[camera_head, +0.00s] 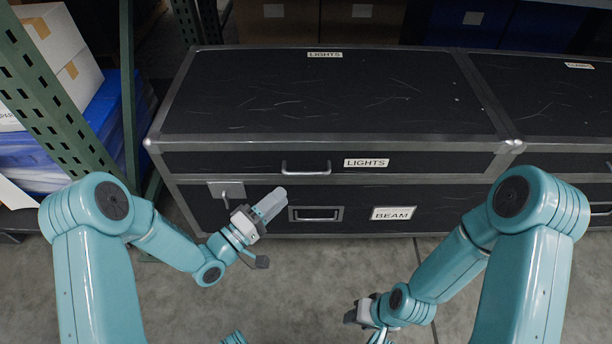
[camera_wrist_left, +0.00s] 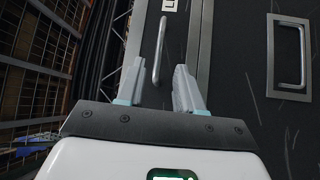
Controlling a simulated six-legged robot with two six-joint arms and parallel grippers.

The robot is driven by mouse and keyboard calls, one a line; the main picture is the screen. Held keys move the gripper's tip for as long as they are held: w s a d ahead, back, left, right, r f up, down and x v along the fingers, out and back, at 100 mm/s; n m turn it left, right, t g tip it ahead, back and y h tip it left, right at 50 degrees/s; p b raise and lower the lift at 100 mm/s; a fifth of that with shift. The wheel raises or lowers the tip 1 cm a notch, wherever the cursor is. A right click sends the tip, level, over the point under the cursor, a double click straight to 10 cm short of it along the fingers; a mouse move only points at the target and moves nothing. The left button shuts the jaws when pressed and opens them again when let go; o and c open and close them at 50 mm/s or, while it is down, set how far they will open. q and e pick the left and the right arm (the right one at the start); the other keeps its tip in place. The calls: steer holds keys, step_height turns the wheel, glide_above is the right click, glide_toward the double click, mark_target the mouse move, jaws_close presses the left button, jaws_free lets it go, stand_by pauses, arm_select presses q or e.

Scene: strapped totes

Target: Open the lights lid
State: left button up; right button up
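The lights lid (camera_head: 330,95) is the black, grey-edged top of a large case, shut flat, with LIGHTS labels on its top and front. Its bar handle (camera_head: 306,170) is on the front edge and also shows in the left wrist view (camera_wrist_left: 159,50). A metal latch (camera_head: 227,190) sits at the front left, below the lid seam. My left gripper (camera_head: 270,204) is in front of the case, below and left of the handle, apart from it. In the left wrist view its fingers (camera_wrist_left: 159,90) are spread and empty, with the handle ahead between them. My right gripper (camera_head: 362,314) is low over the floor, fingers unclear.
The case front (camera_head: 450,207) has a recessed handle (camera_head: 316,214) and a BEAM label. Another lidded case (camera_head: 555,100) adjoins on the right. A green rack post (camera_head: 45,90) with boxes and blue totes stands at left. Floor in front is clear.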

mark_target(307, 174)
arm_select(q)
steer(key=b+x, duration=0.2)
steer(key=x, duration=0.8)
steer(key=shift+w+r, duration=0.1)
jaws_close()
